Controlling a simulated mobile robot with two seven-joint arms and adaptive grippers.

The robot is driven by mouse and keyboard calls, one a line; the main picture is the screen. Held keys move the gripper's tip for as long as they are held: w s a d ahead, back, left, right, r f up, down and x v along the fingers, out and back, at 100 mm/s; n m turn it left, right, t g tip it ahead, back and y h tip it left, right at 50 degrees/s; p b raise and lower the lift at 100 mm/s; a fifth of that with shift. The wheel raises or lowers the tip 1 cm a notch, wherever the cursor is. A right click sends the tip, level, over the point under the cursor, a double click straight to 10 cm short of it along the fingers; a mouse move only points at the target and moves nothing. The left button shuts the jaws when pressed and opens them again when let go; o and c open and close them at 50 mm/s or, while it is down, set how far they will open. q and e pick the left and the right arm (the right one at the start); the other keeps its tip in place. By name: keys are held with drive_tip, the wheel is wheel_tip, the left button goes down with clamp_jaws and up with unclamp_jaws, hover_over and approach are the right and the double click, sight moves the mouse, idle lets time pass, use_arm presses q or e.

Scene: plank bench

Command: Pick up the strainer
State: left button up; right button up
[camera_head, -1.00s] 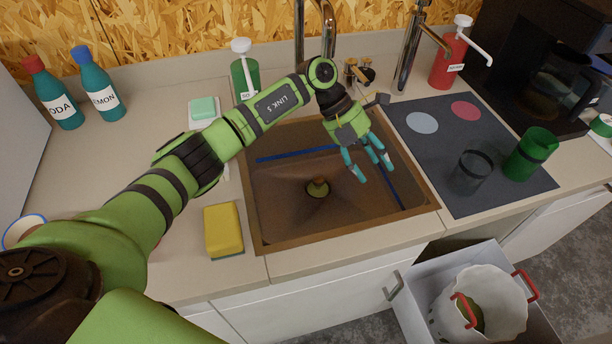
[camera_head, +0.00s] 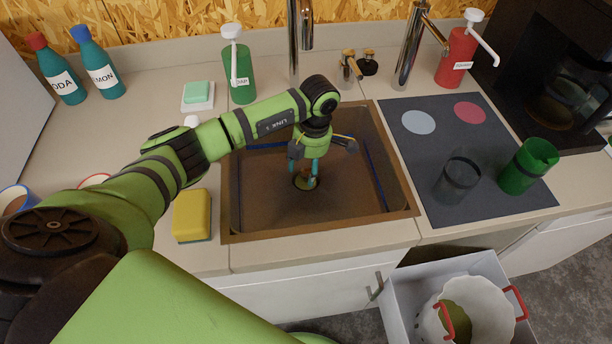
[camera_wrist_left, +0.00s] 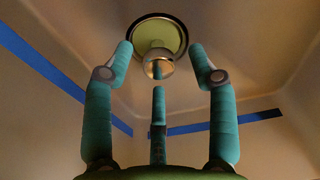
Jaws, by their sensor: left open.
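The strainer (camera_head: 303,184) sits in the drain at the bottom of the brown sink (camera_head: 262,205), partly hidden by my fingers in the head view. My left gripper (camera_head: 311,172) points down into the sink, right above the strainer. In the left wrist view the strainer (camera_wrist_left: 150,36) is a round green disc with a dark rim and a shiny rounded knob. The teal fingers of my left gripper (camera_wrist_left: 159,62) are spread, two on either side of the knob and a third below it in the picture. They look apart from the knob. My right gripper is not in view.
The sink walls surround my left gripper, with blue stripes on them. A tall faucet (camera_head: 293,45) and a green soap bottle (camera_head: 239,75) stand behind. A yellow sponge (camera_head: 191,214) lies left of the sink. A dark mat (camera_head: 430,150) with cups lies right.

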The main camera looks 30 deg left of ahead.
use_arm(q)
drive_tip(key=shift+f, duration=0.2)
clamp_jaws()
drive_tip(key=shift+r, duration=0.15)
